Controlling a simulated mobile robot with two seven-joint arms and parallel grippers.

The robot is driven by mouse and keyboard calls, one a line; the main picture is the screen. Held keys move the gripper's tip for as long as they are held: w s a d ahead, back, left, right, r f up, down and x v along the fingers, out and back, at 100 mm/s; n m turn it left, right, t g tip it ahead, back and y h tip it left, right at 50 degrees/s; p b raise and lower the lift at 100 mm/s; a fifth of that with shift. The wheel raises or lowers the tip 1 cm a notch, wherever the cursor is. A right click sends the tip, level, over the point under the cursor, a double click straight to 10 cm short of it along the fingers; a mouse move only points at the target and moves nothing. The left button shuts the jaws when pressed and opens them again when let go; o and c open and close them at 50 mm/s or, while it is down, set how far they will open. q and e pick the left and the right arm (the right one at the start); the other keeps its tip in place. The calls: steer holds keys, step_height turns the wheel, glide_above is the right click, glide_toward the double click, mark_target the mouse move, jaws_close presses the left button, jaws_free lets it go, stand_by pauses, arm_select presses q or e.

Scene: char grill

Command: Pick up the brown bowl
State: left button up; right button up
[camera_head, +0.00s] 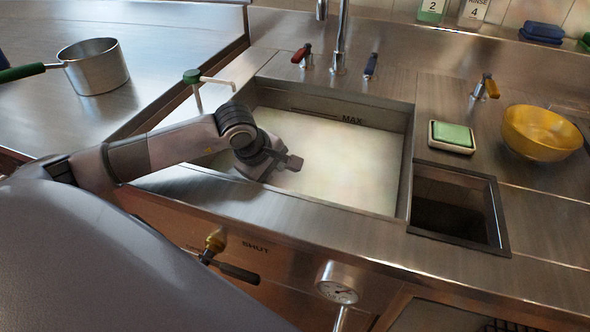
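The only bowl in view is a glossy amber to yellow-brown one (541,134). It stands upright on the steel counter at the far right. My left gripper (292,163) is over the front left part of the water-filled sink, well to the left of the bowl and apart from it. It points right, and nothing shows in it. Its fingers are small and dark, so I cannot tell whether they are open. My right gripper is not in view.
The sink (411,160) lies in the middle, with a faucet (340,40) behind. A soap dish with a green bar (451,135) and a square opening (452,205) lie between the sink and the bowl. A pot (95,68) stands at upper left.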

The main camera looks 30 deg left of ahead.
arm_select(q)
jaws_close()
steer(key=shift+r, duration=0.1)
step_height(320, 180, up, 20)
steer(key=shift+p, duration=0.45)
steer(key=shift+s, duration=0.1)
